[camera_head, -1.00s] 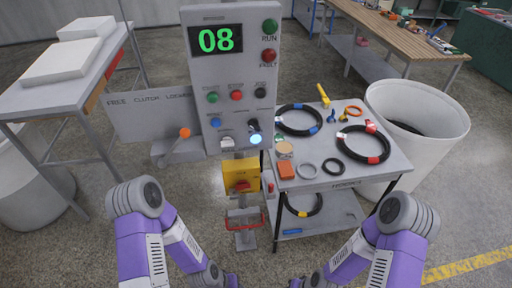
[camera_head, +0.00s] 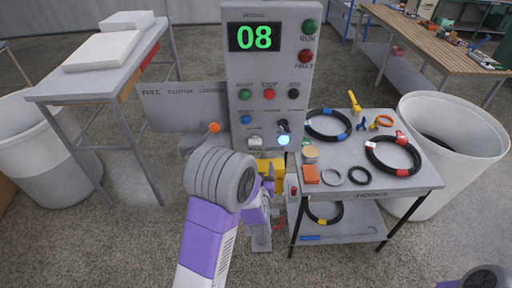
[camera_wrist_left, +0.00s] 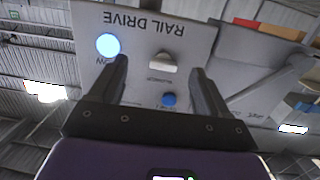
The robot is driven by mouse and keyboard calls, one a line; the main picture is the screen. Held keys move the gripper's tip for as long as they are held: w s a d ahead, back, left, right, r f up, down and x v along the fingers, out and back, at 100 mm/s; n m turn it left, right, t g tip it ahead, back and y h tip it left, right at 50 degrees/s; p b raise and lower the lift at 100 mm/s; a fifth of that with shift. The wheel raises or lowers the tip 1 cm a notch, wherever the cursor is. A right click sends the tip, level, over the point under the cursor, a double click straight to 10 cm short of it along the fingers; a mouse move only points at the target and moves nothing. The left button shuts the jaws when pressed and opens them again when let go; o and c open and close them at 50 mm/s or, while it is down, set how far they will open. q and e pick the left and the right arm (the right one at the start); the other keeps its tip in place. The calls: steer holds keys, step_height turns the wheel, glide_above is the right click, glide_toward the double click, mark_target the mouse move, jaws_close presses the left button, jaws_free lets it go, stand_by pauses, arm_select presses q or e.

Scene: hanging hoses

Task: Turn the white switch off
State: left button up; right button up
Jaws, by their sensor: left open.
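The white switch (camera_head: 255,142) sits low on the grey control panel (camera_head: 268,72), left of a glowing pale-blue lamp (camera_head: 284,140) and below a blue button (camera_head: 246,119). In the left wrist view, the white switch (camera_wrist_left: 163,63) appears upside down between the two dark fingers of my left gripper (camera_wrist_left: 160,70). The gripper is open and empty, facing the panel. The blue button (camera_wrist_left: 169,99) and the lit lamp (camera_wrist_left: 108,45) are near the fingers. I cannot tell the exact gap to the switch. In the head view my left forearm hides most of the gripper.
A small table (camera_head: 388,184) with black hose coils (camera_head: 393,153) stands right of the panel, beside a white bin (camera_head: 452,140). An orange-tipped lever (camera_head: 214,127) sticks out left of the switch. A yellow box (camera_head: 270,172) is below the panel.

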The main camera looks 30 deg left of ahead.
mark_target(255, 143)
arm_select(q)
steer(key=shift+n+t+y, duration=0.3)
steer(key=shift+y, duration=0.4)
steer(key=w+a+r, duration=0.1)
steer(key=w, duration=0.1)
steer(key=w+a+r, duration=0.1)
steer(key=w+a, duration=0.1)
steer(key=w+a+r, duration=0.1)
steer(key=w+a, duration=0.1)
steer(key=shift+w, duration=0.2)
